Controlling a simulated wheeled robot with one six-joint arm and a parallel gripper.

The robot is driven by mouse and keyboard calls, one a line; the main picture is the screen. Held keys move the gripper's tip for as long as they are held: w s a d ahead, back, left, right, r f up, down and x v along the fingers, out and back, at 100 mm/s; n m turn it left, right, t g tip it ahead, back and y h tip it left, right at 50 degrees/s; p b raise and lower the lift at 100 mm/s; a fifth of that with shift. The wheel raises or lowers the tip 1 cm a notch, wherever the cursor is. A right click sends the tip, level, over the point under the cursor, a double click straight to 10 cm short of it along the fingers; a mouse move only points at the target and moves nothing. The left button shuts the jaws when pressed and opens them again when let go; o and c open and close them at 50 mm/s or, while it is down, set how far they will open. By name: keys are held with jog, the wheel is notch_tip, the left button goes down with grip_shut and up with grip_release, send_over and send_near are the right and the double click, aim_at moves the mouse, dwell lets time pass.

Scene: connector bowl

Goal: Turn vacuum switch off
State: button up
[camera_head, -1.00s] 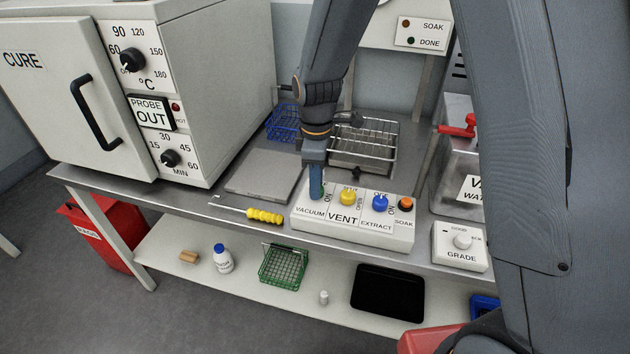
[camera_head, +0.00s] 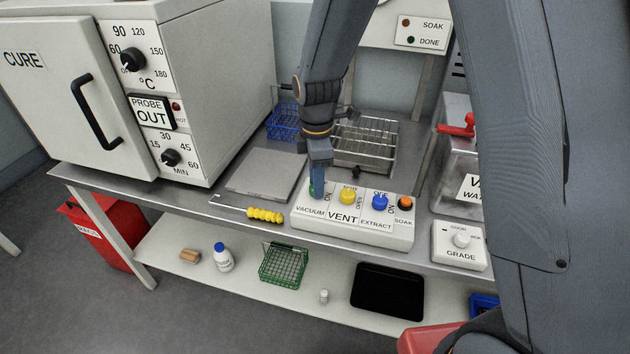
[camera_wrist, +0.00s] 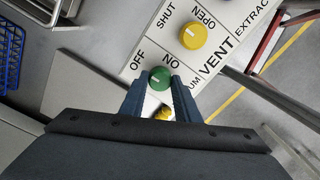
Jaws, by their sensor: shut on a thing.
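The white switch box (camera_head: 352,236) stands on the bench with labelled knobs. The green vacuum knob (camera_wrist: 159,78) shows in the wrist view between the OFF and ON labels, with a pale mark on its left side. Its exact setting is hard to tell. In the head view only a sliver of the knob (camera_head: 311,190) shows beside my finger. My gripper (camera_head: 318,192) points down at the left end of the box. In the wrist view my gripper (camera_wrist: 160,88) is shut on the green knob, one finger on each side.
The yellow vent knob (camera_head: 347,196) is close to the right of my gripper, then the blue extract knob (camera_head: 380,202) and orange soak button (camera_head: 405,204). A yellow-handled tool (camera_head: 265,215) lies in front left. A flat grey plate (camera_head: 266,172) and wire rack (camera_head: 365,145) are behind.

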jog(key=shift+w+r, duration=0.15)
jog(key=shift+w, duration=0.05)
jog(key=o, duration=0.8)
jog(key=shift+o, duration=1.2)
jog(key=shift+s, duration=0.1)
jog(key=shift+r+b, duration=0.9)
jog(key=shift+r, duration=2.95)
jog(key=s+d+f+m+t, duration=0.1)
jog(key=s+d+f+m, duration=0.1)
jog(key=s+d+m, duration=1.2)
jog(key=s+m, duration=0.1)
jog(key=m, duration=0.4)
jog(key=shift+s+d, duration=0.25)
jog(key=shift+d, duration=0.1)
